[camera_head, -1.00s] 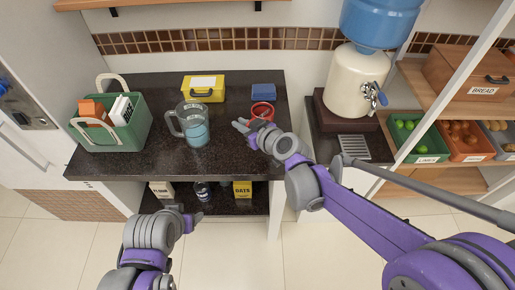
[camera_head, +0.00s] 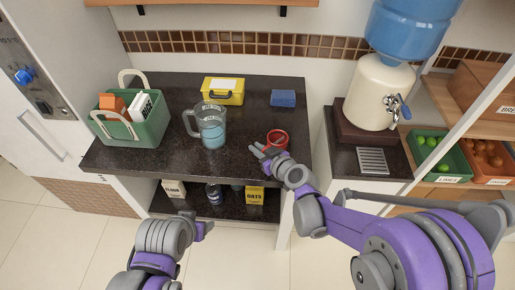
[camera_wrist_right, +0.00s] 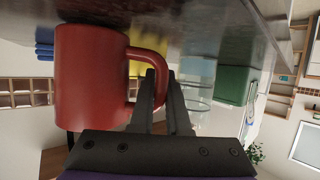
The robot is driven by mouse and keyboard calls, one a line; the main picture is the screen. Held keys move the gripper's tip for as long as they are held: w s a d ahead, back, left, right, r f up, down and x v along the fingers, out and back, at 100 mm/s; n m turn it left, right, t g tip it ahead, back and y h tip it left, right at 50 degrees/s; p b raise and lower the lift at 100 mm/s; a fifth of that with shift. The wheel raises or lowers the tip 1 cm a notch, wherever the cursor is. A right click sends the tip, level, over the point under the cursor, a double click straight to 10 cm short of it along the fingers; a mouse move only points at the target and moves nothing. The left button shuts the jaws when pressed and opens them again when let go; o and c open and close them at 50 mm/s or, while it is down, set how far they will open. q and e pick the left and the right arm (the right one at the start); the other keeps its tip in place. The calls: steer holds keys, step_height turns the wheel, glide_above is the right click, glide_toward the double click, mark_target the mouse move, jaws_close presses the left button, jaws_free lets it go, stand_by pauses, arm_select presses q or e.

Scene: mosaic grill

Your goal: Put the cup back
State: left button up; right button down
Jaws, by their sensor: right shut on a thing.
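The red cup (camera_head: 284,139) is at the right end of the dark counter (camera_head: 180,165), in front of the blue block. My right gripper (camera_head: 261,151) is at its near left side. In the right wrist view the cup (camera_wrist_right: 88,85) fills the left side, with its handle between the fingers of my right gripper (camera_wrist_right: 160,78), which is shut on it. Whether the cup touches the counter I cannot tell. My left gripper (camera_head: 204,229) is low in front of the counter, away from the cup; its finger opening is unclear.
A measuring jug (camera_head: 211,130), yellow box (camera_head: 222,98), blue block (camera_head: 283,98) and green basket (camera_head: 145,132) stand on the counter. Below is a shelf with packages, including a yellow oats box (camera_head: 255,200). A water dispenser (camera_head: 378,95) stands to the right. The counter's middle front is clear.

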steer(key=shift+f, duration=0.2)
steer(key=c, duration=0.9)
jaws_free()
steer(key=shift+r, duration=0.2)
steer(key=shift+s+d+r, duration=0.15)
steer(key=shift+s, duration=0.05)
steer(key=p+v, duration=0.1)
steer(key=v, duration=1)
steer(key=shift+s, duration=0.15)
steer(key=s+d+f+m+g+h, duration=0.2)
steer(key=s+d+m+g+h, duration=0.3)
steer(key=s+d, duration=1)
steer(key=s+m+h, duration=0.2)
steer(key=h, duration=0.1)
steer(key=shift+d+m, duration=0.2)
steer(key=shift+m, duration=0.1)
